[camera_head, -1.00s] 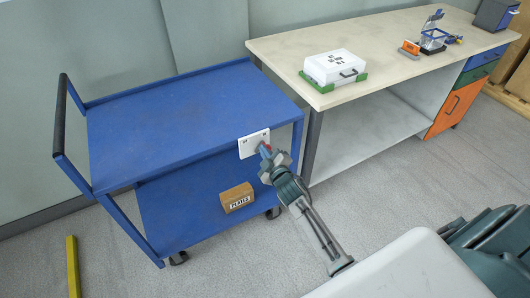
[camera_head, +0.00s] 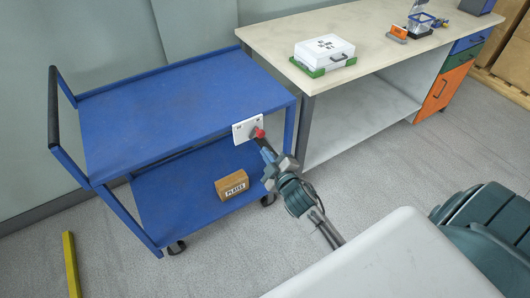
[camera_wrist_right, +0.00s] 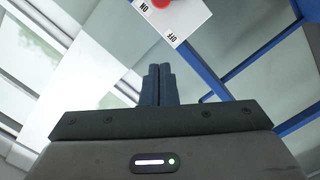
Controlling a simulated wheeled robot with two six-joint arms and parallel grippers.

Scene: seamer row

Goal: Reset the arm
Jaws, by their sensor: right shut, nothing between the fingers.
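My right gripper (camera_head: 263,144) is shut and empty, its two dark blue fingertips together in the right wrist view (camera_wrist_right: 160,72). It sits just in front of a white switch plate (camera_head: 241,132) on the corner of the blue cart. The plate carries a red knob (camera_head: 260,133). In the right wrist view the plate (camera_wrist_right: 183,22) reads ON and OFF, and the red knob (camera_wrist_right: 161,3) is cut off at the top edge. The fingertips appear apart from the knob there. My left gripper is not in view.
The blue cart (camera_head: 165,110) has a bare top and a box marked PLATES (camera_head: 232,184) on its lower shelf. A workbench (camera_head: 375,50) behind holds a white case (camera_head: 324,50) and small items. A yellow bar (camera_head: 71,262) is at lower left.

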